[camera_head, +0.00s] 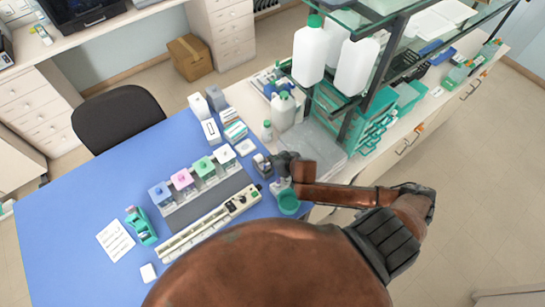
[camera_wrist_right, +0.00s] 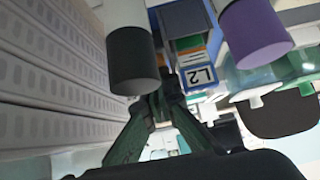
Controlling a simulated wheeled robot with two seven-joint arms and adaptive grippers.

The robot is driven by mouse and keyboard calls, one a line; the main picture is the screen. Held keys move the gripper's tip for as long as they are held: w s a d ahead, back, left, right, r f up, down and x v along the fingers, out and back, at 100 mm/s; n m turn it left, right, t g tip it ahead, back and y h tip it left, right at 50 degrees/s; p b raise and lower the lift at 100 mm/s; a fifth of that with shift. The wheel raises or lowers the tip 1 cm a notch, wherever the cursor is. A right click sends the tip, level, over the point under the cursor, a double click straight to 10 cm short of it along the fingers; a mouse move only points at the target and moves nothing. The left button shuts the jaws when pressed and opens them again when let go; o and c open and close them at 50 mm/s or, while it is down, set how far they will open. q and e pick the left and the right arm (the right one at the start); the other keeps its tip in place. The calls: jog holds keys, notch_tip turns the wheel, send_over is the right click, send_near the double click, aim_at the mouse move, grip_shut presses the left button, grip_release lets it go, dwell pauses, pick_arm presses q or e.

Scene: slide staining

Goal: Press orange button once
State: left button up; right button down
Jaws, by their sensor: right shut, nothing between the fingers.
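The orange button cannot be made out for sure. A long cream staining device (camera_head: 200,225) lies on the blue table mat, with a small dark control panel (camera_head: 237,203) at its right end; the buttons there are too small to tell their colours. My right gripper (camera_head: 279,162) is shut and empty, beyond and to the right of that panel, near small dark bottles. In the right wrist view its dark fingers (camera_wrist_right: 165,97) come together, with no orange button clearly between them. My left gripper is not in view.
Staining jars with blue, pink and green tops (camera_head: 182,180) stand behind the device. A green cup (camera_head: 289,202) is close to my right arm. White bottles (camera_head: 309,55) stand on a glass shelf. The mat's left part (camera_head: 70,220) is clear.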

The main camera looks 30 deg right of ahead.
jog(key=shift+s+f, duration=0.1)
jog(key=shift+f, duration=0.15)
jog(key=shift+r, duration=0.1)
jog(key=w+r+p+v, duration=0.2)
jog(key=p+v, duration=0.1)
jog(key=v, duration=1)
jog(key=shift+p, duration=0.35)
jog(key=shift+w, duration=0.2)
